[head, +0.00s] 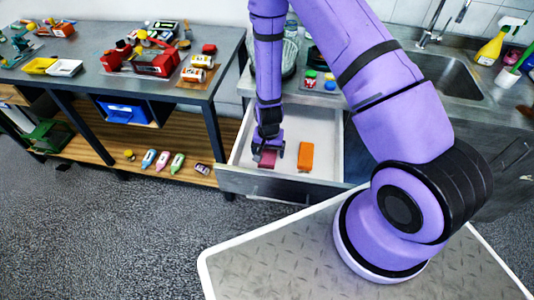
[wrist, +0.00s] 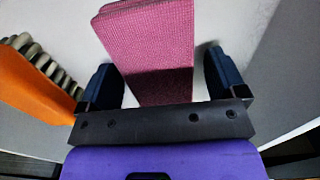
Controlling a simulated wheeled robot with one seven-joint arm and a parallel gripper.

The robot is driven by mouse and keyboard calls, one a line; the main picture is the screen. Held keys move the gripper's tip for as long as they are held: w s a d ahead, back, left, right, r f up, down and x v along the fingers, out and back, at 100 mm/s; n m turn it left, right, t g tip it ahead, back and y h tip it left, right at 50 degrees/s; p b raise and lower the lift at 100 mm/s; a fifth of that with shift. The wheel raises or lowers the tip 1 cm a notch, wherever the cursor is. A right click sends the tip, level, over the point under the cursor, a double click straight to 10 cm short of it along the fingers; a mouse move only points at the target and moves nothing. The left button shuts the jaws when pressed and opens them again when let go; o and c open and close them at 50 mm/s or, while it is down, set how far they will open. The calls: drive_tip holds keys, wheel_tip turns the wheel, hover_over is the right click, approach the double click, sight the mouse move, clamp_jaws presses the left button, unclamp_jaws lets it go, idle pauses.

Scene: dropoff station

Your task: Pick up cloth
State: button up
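A folded pink cloth (head: 267,159) lies in the open white drawer (head: 240,150), left of the middle. In the wrist view the pink cloth (wrist: 150,50) runs up from between the fingers, with gaps on both sides. My gripper (head: 267,150) points down into the drawer over the cloth. In the wrist view my gripper (wrist: 160,82) is open, one dark finger on each side of the cloth. The fingers do not appear to press on it. The cloth's near end is hidden behind the gripper body.
An orange brush with pale bristles (head: 305,156) lies in the drawer right of the cloth; it also shows in the wrist view (wrist: 30,85). The drawer walls surround the gripper. A cluttered workbench (head: 105,75) stands at left, a sink (head: 450,78) at right.

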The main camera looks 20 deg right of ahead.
drive_tip(key=c, duration=0.8)
drive_tip(key=shift+r, duration=5)
